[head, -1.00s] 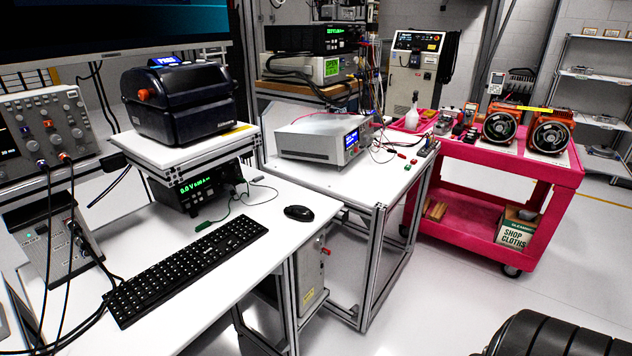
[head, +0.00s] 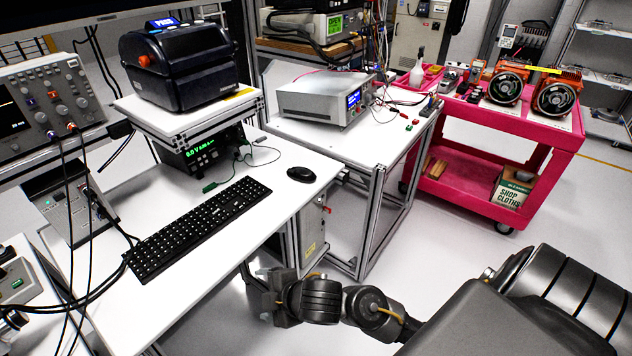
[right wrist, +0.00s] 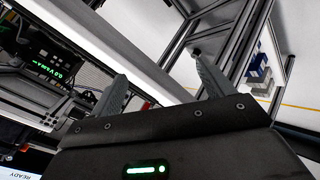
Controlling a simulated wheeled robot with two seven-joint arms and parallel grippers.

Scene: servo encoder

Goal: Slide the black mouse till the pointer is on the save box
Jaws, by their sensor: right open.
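The black mouse (head: 301,174) lies on the white desk (head: 190,300) near its right corner, beyond the end of the black keyboard (head: 203,225). My right gripper (head: 262,290) is at the lower middle of the head view, past the desk's front edge, well apart from the mouse. In the right wrist view my right gripper (right wrist: 160,84) has its two fingers spread with nothing between them. The monitor (head: 60,22) shows only its dark lower edge; the pointer and the save box are out of view. My left gripper is not seen.
A raised shelf with a black printer (head: 180,65) stands behind the keyboard, over a meter (head: 205,150). Cables lie behind the mouse and at the keyboard's left end. A second bench (head: 290,128) and a pink cart (head: 560,142) stand right. Desk around the mouse is clear.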

